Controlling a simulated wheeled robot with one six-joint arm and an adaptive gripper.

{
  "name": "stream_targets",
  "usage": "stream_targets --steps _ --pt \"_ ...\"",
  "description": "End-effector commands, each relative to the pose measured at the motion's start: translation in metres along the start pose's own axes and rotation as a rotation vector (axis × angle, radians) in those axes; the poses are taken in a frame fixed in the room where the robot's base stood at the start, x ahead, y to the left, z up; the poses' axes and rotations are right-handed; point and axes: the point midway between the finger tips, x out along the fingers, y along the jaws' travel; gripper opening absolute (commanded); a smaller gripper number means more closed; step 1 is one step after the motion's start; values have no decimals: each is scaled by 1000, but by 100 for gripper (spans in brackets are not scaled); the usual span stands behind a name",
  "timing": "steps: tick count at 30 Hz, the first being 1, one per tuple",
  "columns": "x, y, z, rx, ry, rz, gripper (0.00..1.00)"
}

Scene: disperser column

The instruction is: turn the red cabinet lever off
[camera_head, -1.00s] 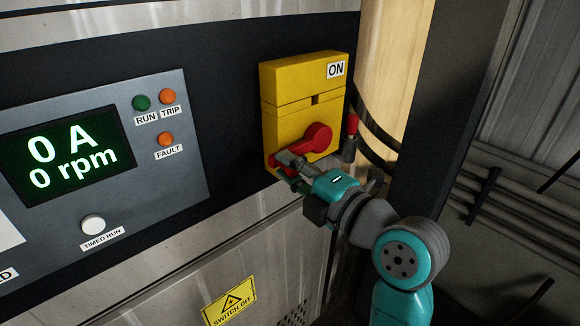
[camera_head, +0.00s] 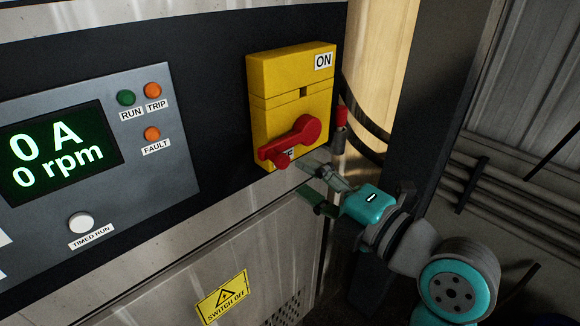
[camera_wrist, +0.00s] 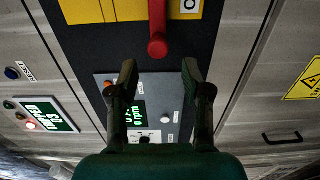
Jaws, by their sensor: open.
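The red lever (camera_head: 290,140) is on the front of a yellow switch box (camera_head: 290,85). Its handle points left and slightly down from the round hub, covering part of a white label near the box's lower edge. An ON label (camera_head: 323,61) is at the top right of the box. My gripper (camera_head: 309,180) is open and empty, below and right of the lever and apart from it in the head view. In the wrist view the red lever (camera_wrist: 157,32) lies beyond the open fingertips (camera_wrist: 159,72), which do not touch it.
A control panel (camera_head: 170,180) left of the box shows 0 A and 0 rpm, with RUN, TRIP and FAULT lamps and a TIMED RUN button (camera_head: 81,222). A yellow SWITCH OFF sign (camera_head: 222,297) is below. A red-tipped rod (camera_head: 340,125) stands right of the box.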

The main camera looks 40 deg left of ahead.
Motion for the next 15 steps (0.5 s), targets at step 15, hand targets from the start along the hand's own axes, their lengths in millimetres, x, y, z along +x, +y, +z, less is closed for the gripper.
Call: stream_targets --steps 15 --pt "-47 0 0 0 0 -1 49"
